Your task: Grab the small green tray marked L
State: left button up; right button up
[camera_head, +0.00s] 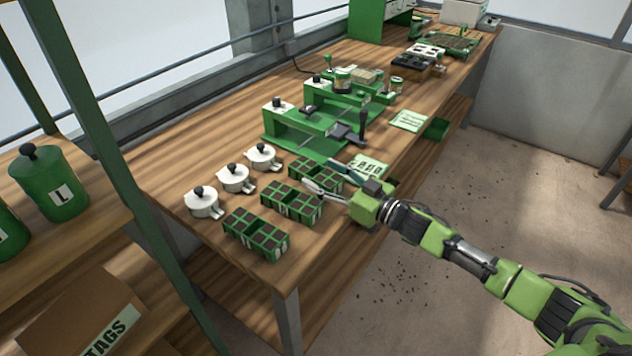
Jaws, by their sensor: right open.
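Three small green trays with dark soil-filled cells stand in a row near the table's front left: a near tray (243,232), a middle tray (287,208) and a far tray (304,174). Pale labels show on their sides, but I cannot read which one carries an L. My right gripper (331,178) is open, its fingers apart beside the far tray, which it partly covers. One finger reaches over the gap between the middle and far trays. I cannot tell whether it touches either. My left gripper is not in view.
Three white lidded pots (235,180) stand behind the trays. A green seeder machine (300,138) is further along the wooden table (185,158). Cards (370,166) lie near the front edge. A green canister (50,190) marked L stands on the left shelf.

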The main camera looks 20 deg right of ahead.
jog(key=x, duration=0.3)
jog(key=shift+f+b, duration=0.1)
jog(key=shift+b, duration=0.25)
jog(key=shift+s, duration=0.1)
jog(key=shift+c, duration=0.7)
jog(key=c, duration=1.1)
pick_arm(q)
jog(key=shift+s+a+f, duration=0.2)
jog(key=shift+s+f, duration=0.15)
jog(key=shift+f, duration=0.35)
pick_arm(e)
jog(key=shift+c, duration=0.2)
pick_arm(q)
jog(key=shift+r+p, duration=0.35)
pick_arm(e)
jog(key=shift+r, duration=0.3)
